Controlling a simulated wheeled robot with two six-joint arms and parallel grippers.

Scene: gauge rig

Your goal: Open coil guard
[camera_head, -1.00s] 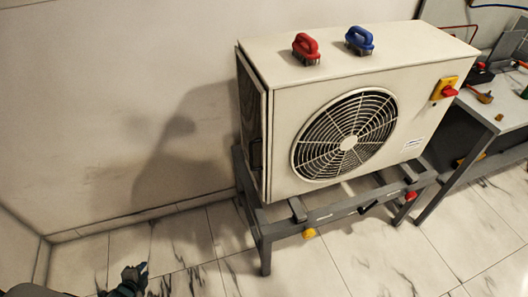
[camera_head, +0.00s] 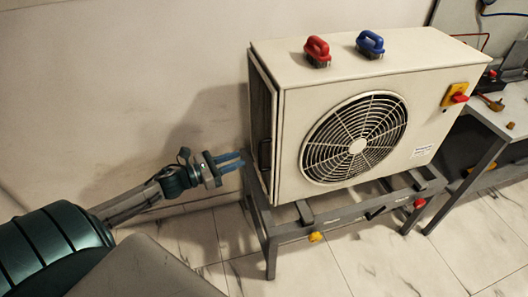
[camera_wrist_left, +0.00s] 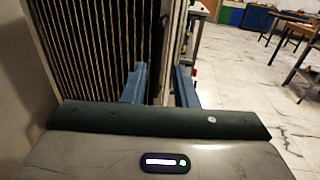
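The cream outdoor unit (camera_head: 440,75) stands on a grey metal stand. On its left side is the coil guard (camera_head: 262,105), a panel seen nearly edge-on, with a dark handle (camera_head: 264,154). In the left wrist view the ribbed side of the unit (camera_wrist_left: 85,45) fills the upper left, with a pale vertical frame edge to its right. My left gripper (camera_head: 232,161) is open and empty, just left of the guard at about handle height, apparently not touching. Its two blue fingers (camera_wrist_left: 160,85) are apart in the wrist view. My right gripper is out of view.
The stand (camera_head: 335,214) is below, and a workbench (camera_head: 500,118) is at right. A wall is behind.

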